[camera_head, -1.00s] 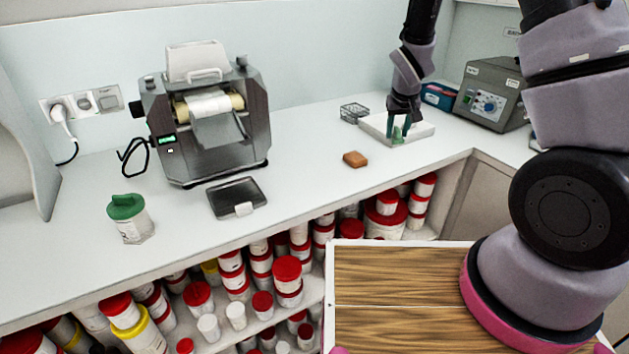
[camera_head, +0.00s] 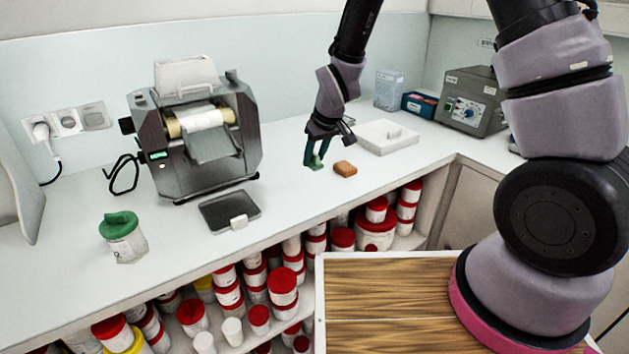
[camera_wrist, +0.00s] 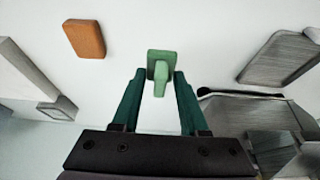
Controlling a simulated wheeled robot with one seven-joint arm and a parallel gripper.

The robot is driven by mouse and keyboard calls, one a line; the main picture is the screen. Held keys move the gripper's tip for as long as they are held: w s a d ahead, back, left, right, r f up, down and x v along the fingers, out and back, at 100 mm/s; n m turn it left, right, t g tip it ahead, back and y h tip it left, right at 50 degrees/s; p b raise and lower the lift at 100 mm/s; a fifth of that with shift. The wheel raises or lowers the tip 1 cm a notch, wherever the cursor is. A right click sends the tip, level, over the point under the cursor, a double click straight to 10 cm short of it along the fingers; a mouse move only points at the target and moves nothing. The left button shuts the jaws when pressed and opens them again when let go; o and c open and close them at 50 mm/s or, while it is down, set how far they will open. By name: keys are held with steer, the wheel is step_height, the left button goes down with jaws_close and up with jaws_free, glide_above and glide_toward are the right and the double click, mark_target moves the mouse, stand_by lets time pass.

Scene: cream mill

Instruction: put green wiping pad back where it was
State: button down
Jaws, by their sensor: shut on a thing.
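The green wiping pad (camera_wrist: 162,66) is a small light-green block with a raised grip. It shows between the fingertips of my gripper (camera_wrist: 160,84) in the wrist view, and my gripper is shut on its grip. In the head view my gripper (camera_head: 316,152) points down with the pad (camera_head: 317,163) at its tips, just left of an orange-brown block (camera_head: 345,168). The block also shows at the upper left of the wrist view (camera_wrist: 85,39). I cannot tell whether the pad touches the counter.
A white tray (camera_head: 388,142) lies to the right on the counter (camera_head: 290,215). A grey mill (camera_head: 200,140), a dark flat plate (camera_head: 228,210) and a green-lidded jar (camera_head: 122,238) stand to the left. A grey control box (camera_head: 468,105) is at the back right. Tubs fill the shelf below.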

mark_target(312, 185)
step_height(312, 185, down, 7)
steer(key=shift+r, duration=0.2)
stand_by(0.3)
steer(key=shift+c, duration=2.1)
jaws_free()
steer(key=shift+f, duration=0.1)
